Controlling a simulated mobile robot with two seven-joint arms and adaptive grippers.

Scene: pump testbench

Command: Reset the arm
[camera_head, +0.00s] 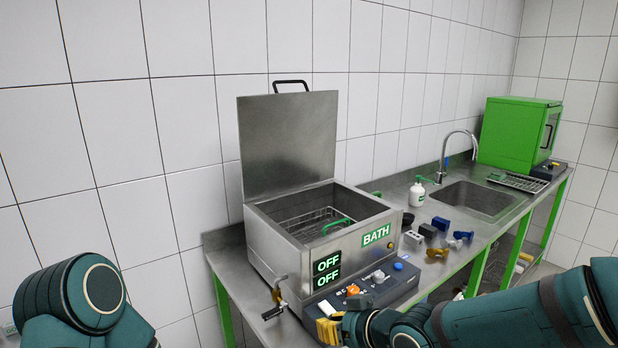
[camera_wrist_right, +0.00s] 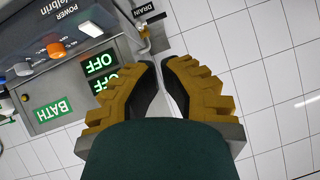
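My right gripper (camera_head: 330,328) is at the bottom centre of the head view, in front of the lower front of the bath's control panel. In the right wrist view its two yellow-and-black fingers (camera_wrist_right: 160,66) curve together, with only a thin gap at the tips and nothing held between them. My right arm comes in from the lower right. Part of my left arm shows at the lower left; its gripper is out of view. The steel bath (camera_head: 262,240) has its lid (camera_head: 288,145) raised and a wire basket inside. Both its displays (camera_head: 327,272) read OFF.
The steel table (camera_head: 437,262) carries small blue, grey and brass parts, a white bottle (camera_head: 417,192), a sink (camera_head: 474,199) and a green cabinet (camera_head: 508,135). A drain valve (camera_head: 277,294) juts from the bath's front left. The tiled wall (camera_head: 170,110) stands behind.

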